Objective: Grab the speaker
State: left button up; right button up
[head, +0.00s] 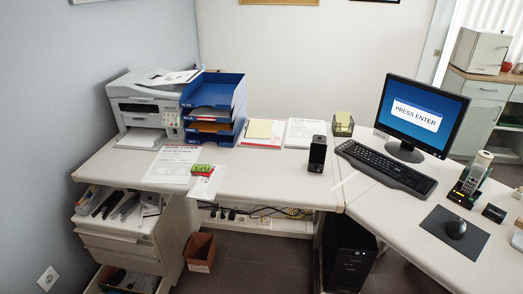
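A small black box-shaped speaker (317,153) stands upright on the white desk (262,172), close to the front edge and left of the keyboard. Nothing touches it. Neither of my grippers shows in the head view.
A black keyboard (386,167) and a monitor (419,113) reading "PRESS ENTER" are right of the speaker. A note holder (343,125) and papers (305,132) lie behind it. A blue tray stack (214,108) and a printer (140,107) stand left. Bare desk surrounds the speaker's left side.

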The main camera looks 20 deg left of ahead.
aim_at(318, 148)
jog(key=u, duration=0.15)
jog(key=i+l+u, duration=0.15)
jog(key=i+l, duration=0.65)
jog(key=l, duration=0.15)
